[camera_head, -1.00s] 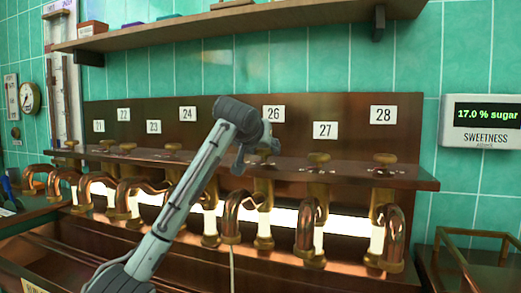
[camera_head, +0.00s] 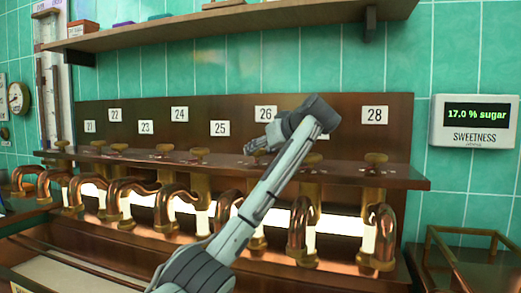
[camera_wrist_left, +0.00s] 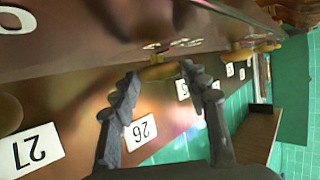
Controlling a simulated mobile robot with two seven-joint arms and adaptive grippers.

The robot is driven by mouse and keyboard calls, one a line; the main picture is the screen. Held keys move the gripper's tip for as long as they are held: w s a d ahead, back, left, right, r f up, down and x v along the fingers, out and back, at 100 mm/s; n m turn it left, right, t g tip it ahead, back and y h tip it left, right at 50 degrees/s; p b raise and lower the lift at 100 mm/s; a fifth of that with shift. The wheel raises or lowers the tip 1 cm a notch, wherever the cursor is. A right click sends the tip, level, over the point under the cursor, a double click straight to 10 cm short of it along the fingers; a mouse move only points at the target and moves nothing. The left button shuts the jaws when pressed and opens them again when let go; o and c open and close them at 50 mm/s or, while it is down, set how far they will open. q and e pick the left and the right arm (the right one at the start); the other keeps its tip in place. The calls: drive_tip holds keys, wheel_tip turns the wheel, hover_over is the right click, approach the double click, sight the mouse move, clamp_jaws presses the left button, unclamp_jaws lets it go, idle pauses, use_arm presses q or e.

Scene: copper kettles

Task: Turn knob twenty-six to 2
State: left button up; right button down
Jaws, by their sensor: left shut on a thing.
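Knob twenty-six is a brass knob (camera_wrist_left: 158,72) on the wooden ledge under the label 26 (camera_head: 265,114). It shows in the left wrist view between the two dark fingers of my left gripper (camera_wrist_left: 160,70), which is shut on it. In the head view my left gripper (camera_head: 250,148) reaches it from the right, and the gripper hides the knob. Pale marks (camera_wrist_left: 172,44) lie on the ledge by the knob, too blurred to read. My right gripper is not in view.
Other brass knobs stand along the ledge, including one under the label 28 (camera_head: 376,158). Copper pipes (camera_head: 302,225) hang below. A wooden shelf (camera_head: 230,22) runs above. A display (camera_head: 476,115) at the right reads 17.0 % sugar.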

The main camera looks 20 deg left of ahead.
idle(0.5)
use_arm(q)
drive_tip(key=o, duration=1.2)
drive_tip(key=shift+c, duration=0.2)
drive_tip(key=v, duration=1.2)
drive_tip(key=shift+w+d+r, duration=0.1)
drive_tip(key=shift+w, duration=0.05)
drive_tip(key=x, duration=1.2)
